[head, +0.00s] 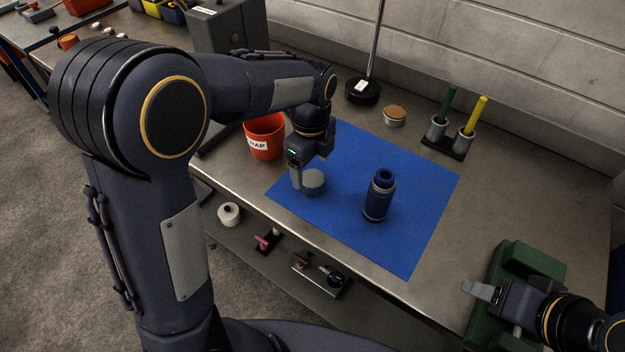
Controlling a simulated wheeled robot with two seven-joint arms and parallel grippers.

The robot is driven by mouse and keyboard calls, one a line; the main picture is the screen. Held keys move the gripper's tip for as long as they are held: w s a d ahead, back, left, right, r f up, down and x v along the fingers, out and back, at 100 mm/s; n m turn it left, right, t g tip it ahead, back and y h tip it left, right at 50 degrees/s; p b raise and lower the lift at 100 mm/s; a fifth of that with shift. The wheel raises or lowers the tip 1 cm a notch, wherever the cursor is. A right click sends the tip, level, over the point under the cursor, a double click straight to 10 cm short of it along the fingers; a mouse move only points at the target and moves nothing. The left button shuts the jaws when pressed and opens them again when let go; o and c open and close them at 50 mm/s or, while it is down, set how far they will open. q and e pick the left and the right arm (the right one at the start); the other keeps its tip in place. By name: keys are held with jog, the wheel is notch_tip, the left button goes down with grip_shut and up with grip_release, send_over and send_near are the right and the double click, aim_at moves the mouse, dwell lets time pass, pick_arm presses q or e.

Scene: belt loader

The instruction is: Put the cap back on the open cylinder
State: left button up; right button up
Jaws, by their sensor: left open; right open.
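The open cylinder (376,204), dark blue with a narrower neck at its top, stands upright on the blue mat (420,190). The cap (314,185), a short round piece with a grey top and bluish side, sits on the mat to the cylinder's left. My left gripper (306,181) points down at the cap, its jaws open. One finger shows at the cap's left edge; I cannot tell whether it touches. My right gripper (478,291) is open and empty at the lower right, over or beside a green block, well away from both.
A red bin (265,137) stands left of the mat. A black stand base (362,91) with a pole, a round brown-topped piece (394,115) and a holder with green and yellow sticks (454,135) stand behind. The green block (528,263) is at right.

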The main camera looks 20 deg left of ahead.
aim_at(313, 177)
pick_arm(q)
jog(key=shift+f, duration=0.1)
notch_tip(313, 177, down, 5)
jog(key=shift+w+d+p, duration=0.15)
jog(key=shift+p, duration=0.15)
jog(key=c, duration=1.1)
jog(key=shift+o, duration=0.2)
